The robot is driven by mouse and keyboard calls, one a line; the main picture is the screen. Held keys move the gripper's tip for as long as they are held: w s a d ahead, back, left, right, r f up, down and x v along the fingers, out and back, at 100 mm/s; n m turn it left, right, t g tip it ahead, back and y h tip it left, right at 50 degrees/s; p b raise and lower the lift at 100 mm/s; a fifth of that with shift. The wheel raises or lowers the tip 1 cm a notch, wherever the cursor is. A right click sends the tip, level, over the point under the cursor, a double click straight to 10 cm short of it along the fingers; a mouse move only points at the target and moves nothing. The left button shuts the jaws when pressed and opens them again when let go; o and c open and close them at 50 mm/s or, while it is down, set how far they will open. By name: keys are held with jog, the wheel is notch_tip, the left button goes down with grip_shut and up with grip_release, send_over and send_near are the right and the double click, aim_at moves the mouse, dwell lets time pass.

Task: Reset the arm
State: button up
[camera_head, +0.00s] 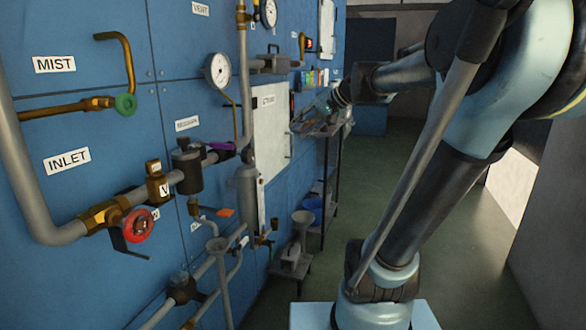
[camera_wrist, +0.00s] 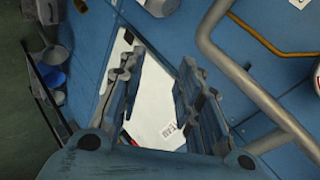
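My arm (camera_head: 440,180) rises at the right of the head view and reaches back toward the blue panel wall. My gripper (camera_head: 322,115) is at its far end, small and partly unclear there, in front of the wall beside a white panel door (camera_head: 271,115). In the wrist view my gripper (camera_wrist: 152,75) has its two fingers spread apart. Nothing is held between them. The white panel (camera_wrist: 160,110) with a small label shows behind the gap, apart from the fingers as far as I can tell.
Grey pipes (camera_head: 50,236), a red valve wheel (camera_head: 138,226), a green knob (camera_head: 125,104) and a pressure gauge (camera_head: 218,71) stick out from the blue wall (camera_head: 90,190). A rack with a blue bowl (camera_head: 313,204) stands beyond. The green floor (camera_head: 400,150) is clear along the aisle.

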jog(key=s+d+f+g+h, duration=0.1)
jog(key=s+d+f+h, duration=0.2)
jog(key=s+d+f, duration=0.2)
jog(key=s+d+f+n+g+h, duration=0.1)
jog(key=s+d+f+h, duration=0.2)
jog(key=s+f, duration=0.7)
jog(key=s+d+f+n+g+h, duration=0.1)
jog(key=s+d+f+h, duration=0.1)
jog(key=s+d+f, duration=0.6)
notch_tip(320, 180, down, 6)
jog(key=shift+r+g+h, duration=0.25)
jog(key=shift+g+h, duration=0.05)
jog(key=shift+h, duration=0.1)
jog(key=shift+w+f, duration=0.2)
jog(key=shift+w, duration=0.3)
